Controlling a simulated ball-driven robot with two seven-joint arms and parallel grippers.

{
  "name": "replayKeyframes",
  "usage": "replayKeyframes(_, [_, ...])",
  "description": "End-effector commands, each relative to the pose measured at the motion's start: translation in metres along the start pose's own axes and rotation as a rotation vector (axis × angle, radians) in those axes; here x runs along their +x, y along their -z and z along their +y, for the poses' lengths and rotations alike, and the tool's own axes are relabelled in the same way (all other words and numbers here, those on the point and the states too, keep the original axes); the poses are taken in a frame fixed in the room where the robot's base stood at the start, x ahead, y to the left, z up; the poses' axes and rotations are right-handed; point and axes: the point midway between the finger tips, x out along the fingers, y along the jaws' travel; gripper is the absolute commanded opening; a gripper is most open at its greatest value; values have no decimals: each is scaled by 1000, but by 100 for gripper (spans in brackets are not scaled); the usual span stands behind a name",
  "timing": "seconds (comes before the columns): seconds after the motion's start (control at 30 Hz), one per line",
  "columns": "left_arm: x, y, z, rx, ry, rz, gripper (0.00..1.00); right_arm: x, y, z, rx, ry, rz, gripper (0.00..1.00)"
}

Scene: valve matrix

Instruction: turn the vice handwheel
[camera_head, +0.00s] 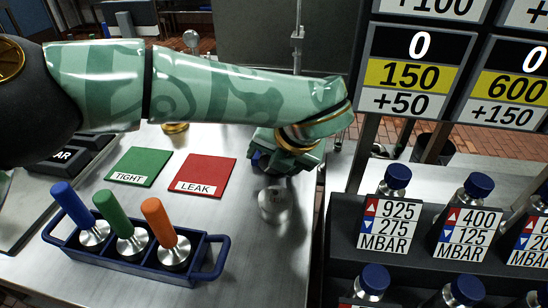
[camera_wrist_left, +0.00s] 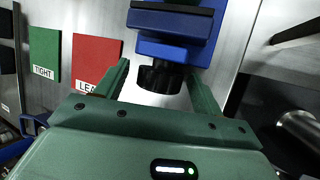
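The blue vice (camera_wrist_left: 172,45) is at the top middle of the left wrist view. Its black ribbed handwheel (camera_wrist_left: 160,79) faces my left gripper (camera_wrist_left: 158,74). The two green fingers are spread, one on each side of the handwheel, with a gap visible on the left and a narrower one on the right. My right gripper is not in view.
A green TIGHT plate (camera_head: 140,162) and a red LEAK plate (camera_head: 206,170) lie left of the gripper. A blue rack (camera_head: 130,268) holds blue, green and orange handled tools in front. Labelled bottle racks (camera_head: 350,238) stand at right.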

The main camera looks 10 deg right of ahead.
Motion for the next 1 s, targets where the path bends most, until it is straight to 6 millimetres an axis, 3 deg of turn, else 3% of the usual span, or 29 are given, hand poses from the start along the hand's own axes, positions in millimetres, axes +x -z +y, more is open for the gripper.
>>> replayKeyframes(0.23, [-2, 0, 0, 0, 0, 1, 68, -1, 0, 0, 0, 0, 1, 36])
replayKeyframes(0.37, [-17, -1, 1, 0, 0, -2, 68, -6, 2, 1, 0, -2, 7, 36])
replayKeyframes(0.8, [-131, -2, 2, -1, -2, -4, 68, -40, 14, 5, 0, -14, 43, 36])
replayKeyframes(1.0, [-158, -1, 0, 0, -1, -2, 68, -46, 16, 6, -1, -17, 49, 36])
